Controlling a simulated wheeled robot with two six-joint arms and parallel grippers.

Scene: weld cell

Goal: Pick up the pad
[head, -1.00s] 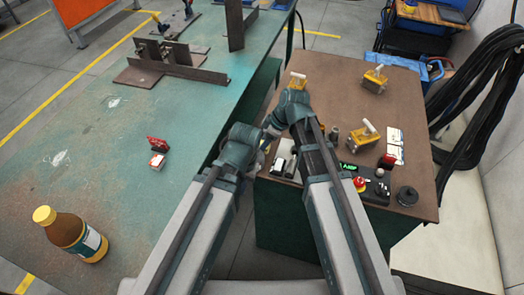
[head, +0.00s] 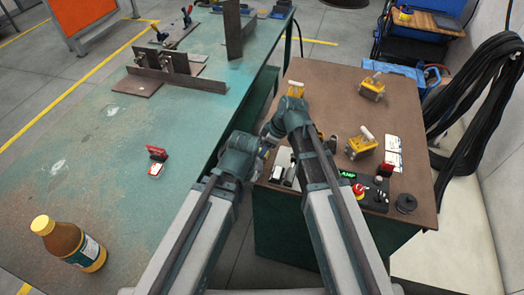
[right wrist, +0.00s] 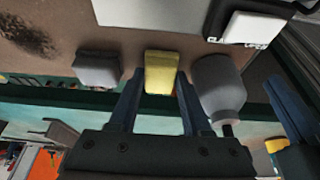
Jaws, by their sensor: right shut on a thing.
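The yellow pad (right wrist: 161,72) is a small block between the two dark blue fingers of my right gripper (right wrist: 160,92) in the right wrist view. The fingers are shut on it, and a brown tabletop with a green edge is behind it. In the head view my right arm bends over the left edge of the brown-topped bench, and its fingers and the pad cannot be made out there. My left arm ends close beside it, with its gripper hidden.
The brown-topped bench (head: 350,100) holds several yellow tools (head: 360,144) with white handles, and a control box with a red button (head: 359,190). In the right wrist view a grey block (right wrist: 97,68) and a grey bottle (right wrist: 219,88) flank the pad. The green table (head: 110,170) carries a juice bottle (head: 67,243).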

